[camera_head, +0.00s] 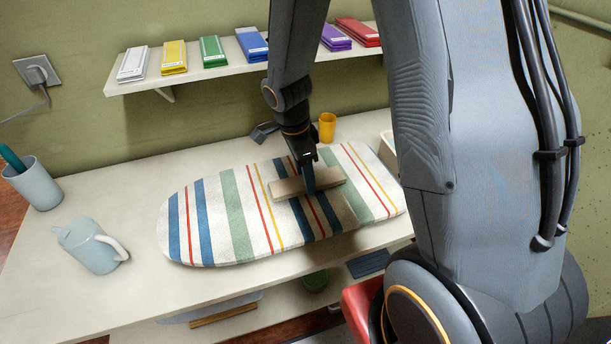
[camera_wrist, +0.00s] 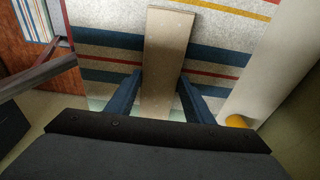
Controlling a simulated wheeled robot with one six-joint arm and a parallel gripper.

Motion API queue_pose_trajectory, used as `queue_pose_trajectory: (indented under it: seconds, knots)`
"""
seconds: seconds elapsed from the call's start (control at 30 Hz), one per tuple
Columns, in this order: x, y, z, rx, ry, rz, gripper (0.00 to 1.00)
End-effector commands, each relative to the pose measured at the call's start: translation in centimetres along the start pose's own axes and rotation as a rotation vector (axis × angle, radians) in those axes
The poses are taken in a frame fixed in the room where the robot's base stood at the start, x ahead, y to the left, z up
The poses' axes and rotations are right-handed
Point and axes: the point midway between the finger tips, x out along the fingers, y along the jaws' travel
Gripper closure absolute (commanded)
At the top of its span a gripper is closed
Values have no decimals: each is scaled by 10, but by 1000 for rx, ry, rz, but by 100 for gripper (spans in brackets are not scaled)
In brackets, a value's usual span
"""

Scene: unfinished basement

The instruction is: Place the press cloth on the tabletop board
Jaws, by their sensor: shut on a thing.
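The press cloth (camera_head: 282,188) is a flat tan strip. My gripper (camera_head: 309,184) is shut on it near its middle and holds it over the tabletop board (camera_head: 240,215), a striped padded board with a rounded left end. A dark shadow falls on the stripes under and in front of the cloth, which looks a little above the board; a small touch cannot be ruled out. In the wrist view the cloth (camera_wrist: 166,45) stretches away between the two blue fingers of my gripper (camera_wrist: 158,95), with the striped board (camera_wrist: 105,40) behind it.
The board lies on a pale table (camera_head: 130,285). A watering can (camera_head: 91,246) and a grey cup (camera_head: 35,184) stand left, a yellow cup (camera_head: 327,127) behind the board. A wall shelf (camera_head: 190,75) with coloured packs hangs above. The table's front left is clear.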

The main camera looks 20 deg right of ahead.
Motion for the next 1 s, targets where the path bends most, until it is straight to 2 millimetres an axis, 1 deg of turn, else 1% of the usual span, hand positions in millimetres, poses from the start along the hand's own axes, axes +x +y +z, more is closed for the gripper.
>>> queue_pose_trajectory:
  seconds: [0.03, 0.13, 0.53, 0.57, 0.6, 0.67, 1.0]
  knots:
    - [5, 1, 1, 1, 0, 2, 77]
    - [10, 1, 2, 0, -1, 1, 77]
    - [14, 0, 2, 1, -1, -1, 77]
    - [14, 0, 2, 1, -1, 0, 51]
    - [14, 0, 2, 1, -1, -1, 44]
    - [13, 0, 2, 1, -1, -1, 34]
    - [12, 0, 2, 1, -1, 0, 34]
